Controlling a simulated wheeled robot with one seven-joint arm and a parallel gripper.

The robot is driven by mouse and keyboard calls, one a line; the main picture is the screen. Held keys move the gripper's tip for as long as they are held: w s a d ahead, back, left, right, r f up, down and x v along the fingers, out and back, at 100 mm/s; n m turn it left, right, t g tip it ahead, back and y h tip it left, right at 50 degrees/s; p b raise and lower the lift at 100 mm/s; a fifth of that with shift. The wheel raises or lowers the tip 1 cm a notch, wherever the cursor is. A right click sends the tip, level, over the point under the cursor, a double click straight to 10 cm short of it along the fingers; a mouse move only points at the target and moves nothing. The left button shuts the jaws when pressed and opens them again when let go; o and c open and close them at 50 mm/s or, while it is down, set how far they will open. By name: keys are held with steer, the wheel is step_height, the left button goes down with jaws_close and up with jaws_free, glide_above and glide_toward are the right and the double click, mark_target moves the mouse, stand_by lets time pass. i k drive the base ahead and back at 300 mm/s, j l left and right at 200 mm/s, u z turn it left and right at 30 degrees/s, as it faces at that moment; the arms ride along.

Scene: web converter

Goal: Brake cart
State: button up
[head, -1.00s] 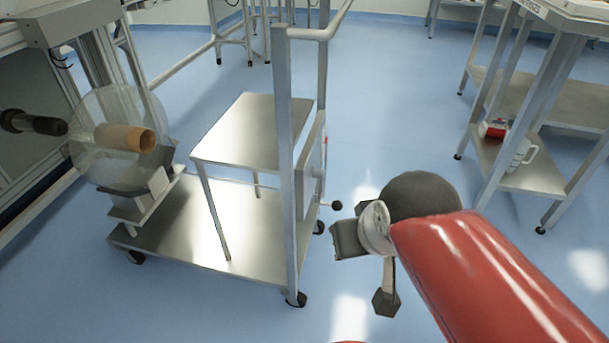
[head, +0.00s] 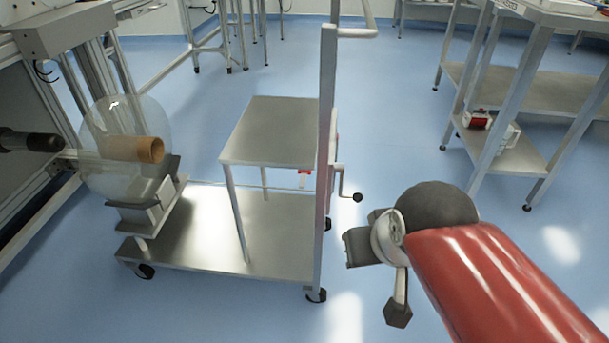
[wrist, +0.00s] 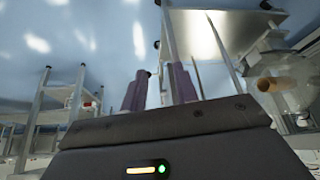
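The metal cart (head: 185,255) stands on casters left of my arm, with a low deck, a raised shelf (head: 270,130) and a tall upright frame (head: 325,150) on its right side. A crank with a black knob (head: 357,197) sticks out from that frame.
A clear roll with a brown core (head: 135,149) sits over the cart's left end, by a dark spindle (head: 30,141) of the machine. A shelved table (head: 500,155) stands at right, with a red and white item (head: 477,120). Blue floor (head: 400,130) lies free between.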

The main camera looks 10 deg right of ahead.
mark_target(303, 173)
steer(key=i+l+z, duration=0.25)
steer(key=i+z, duration=0.3)
steer(key=i+l+z, duration=0.1)
steer(key=i+z, duration=0.25)
steer(key=i, duration=0.45)
steer(key=i+l+u, duration=0.1)
steer(key=i+u, duration=0.35)
steer(key=i+l+u, duration=0.3)
steer(key=i+u, duration=0.2)
steer(key=i, duration=0.1)
